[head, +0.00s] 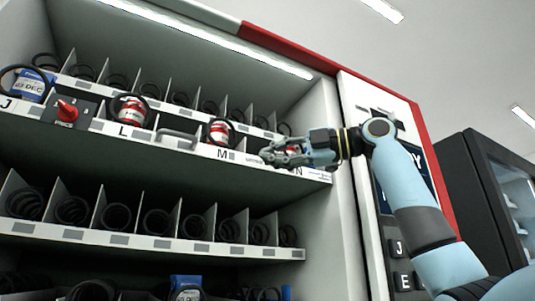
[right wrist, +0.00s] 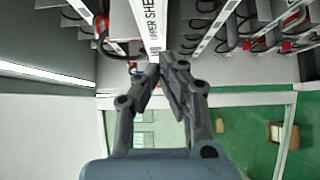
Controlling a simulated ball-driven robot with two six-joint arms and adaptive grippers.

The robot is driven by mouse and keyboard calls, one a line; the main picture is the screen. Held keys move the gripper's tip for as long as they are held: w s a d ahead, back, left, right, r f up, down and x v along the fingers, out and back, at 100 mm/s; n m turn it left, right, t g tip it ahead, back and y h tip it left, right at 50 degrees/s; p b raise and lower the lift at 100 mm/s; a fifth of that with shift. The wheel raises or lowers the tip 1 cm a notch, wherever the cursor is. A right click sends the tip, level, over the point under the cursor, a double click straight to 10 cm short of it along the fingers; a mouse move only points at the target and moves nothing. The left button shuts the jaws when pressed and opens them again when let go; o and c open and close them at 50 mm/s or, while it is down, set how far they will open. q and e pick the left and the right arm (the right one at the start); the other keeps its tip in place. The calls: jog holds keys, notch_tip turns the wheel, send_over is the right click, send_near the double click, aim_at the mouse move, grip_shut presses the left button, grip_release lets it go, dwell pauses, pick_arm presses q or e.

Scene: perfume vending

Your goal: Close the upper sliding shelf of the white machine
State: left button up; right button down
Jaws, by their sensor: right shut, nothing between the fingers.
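The upper sliding shelf (head: 190,150) of the white machine (head: 345,150) has a pale front strip with the letters J, L, M and N, a red knob (head: 66,110) and a grey handle (head: 177,137). Red-and-white items stand in its coils. How far it stands out is hard to tell. My right gripper (head: 268,154) is shut and empty at the front strip, between M and N. In the right wrist view, the shut fingertips (right wrist: 165,60) are at the strip's end, beside its "SHELF" lettering (right wrist: 152,22); I cannot tell if they touch. My left gripper is not in view.
A lower shelf (head: 150,242) with black coils lies below the upper one. A blue box (head: 30,84) sits at the upper shelf's left end. A keypad panel (head: 400,260) is on the machine's right side. A dark cabinet (head: 470,190) stands to the right.

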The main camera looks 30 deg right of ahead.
jog(key=shift+w+d, duration=0.1)
jog(key=shift+w, duration=1.2)
pick_arm(q)
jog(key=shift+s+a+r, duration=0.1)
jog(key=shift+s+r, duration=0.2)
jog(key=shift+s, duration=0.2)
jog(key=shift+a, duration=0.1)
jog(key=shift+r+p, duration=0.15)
jog(key=shift+p, duration=0.15)
pick_arm(e)
jog(key=shift+w, duration=0.15)
